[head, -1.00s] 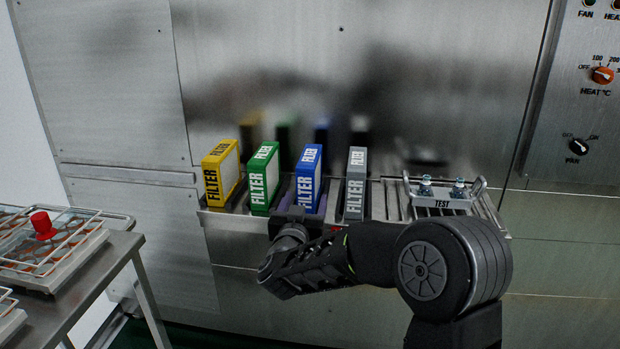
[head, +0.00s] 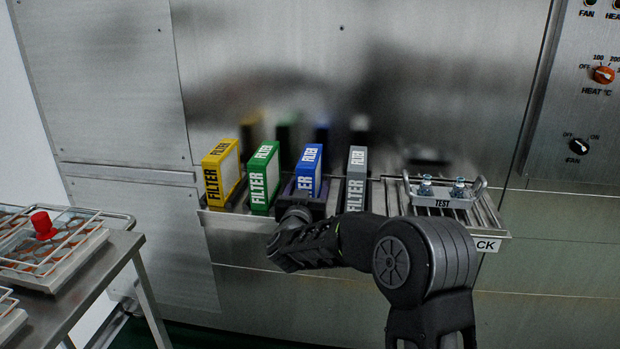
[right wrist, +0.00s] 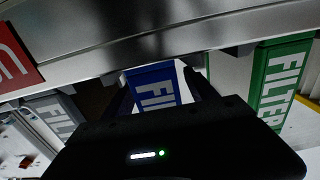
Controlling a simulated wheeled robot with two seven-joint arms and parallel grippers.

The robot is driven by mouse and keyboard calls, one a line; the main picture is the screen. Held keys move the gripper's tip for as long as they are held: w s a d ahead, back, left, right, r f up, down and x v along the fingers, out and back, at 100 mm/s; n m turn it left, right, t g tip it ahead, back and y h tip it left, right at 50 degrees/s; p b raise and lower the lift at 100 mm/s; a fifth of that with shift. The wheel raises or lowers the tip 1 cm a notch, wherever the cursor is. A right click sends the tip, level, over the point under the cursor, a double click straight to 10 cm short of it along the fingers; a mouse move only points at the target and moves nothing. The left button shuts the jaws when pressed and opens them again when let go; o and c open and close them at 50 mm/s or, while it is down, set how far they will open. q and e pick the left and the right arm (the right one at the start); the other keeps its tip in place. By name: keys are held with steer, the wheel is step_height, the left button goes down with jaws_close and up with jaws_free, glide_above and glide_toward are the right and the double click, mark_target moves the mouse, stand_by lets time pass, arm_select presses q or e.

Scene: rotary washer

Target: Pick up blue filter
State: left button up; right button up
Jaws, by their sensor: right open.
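The blue filter (head: 309,172) stands upright in the shelf rack, between the green filter (head: 264,178) and the grey filter (head: 356,180). My right gripper (head: 303,196) is at the blue filter's lower front and hides its lower part. In the right wrist view the blue filter (right wrist: 155,86) lies between the two dark fingers of the right gripper (right wrist: 162,92). The fingers are open, one on each side of it; contact cannot be told. My left gripper is not in view.
A yellow filter (head: 222,174) stands at the rack's left end. A metal test-tube rack marked TEST (head: 443,203) sits at the right. The steel machine wall (head: 300,60) is close behind. A side table (head: 115,250) with wire-topped trays stands at the left.

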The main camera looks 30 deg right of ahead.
steer(key=shift+w+d, duration=0.25)
steer(key=shift+w, duration=0.05)
stand_by(0.4)
jaws_close()
stand_by(0.6)
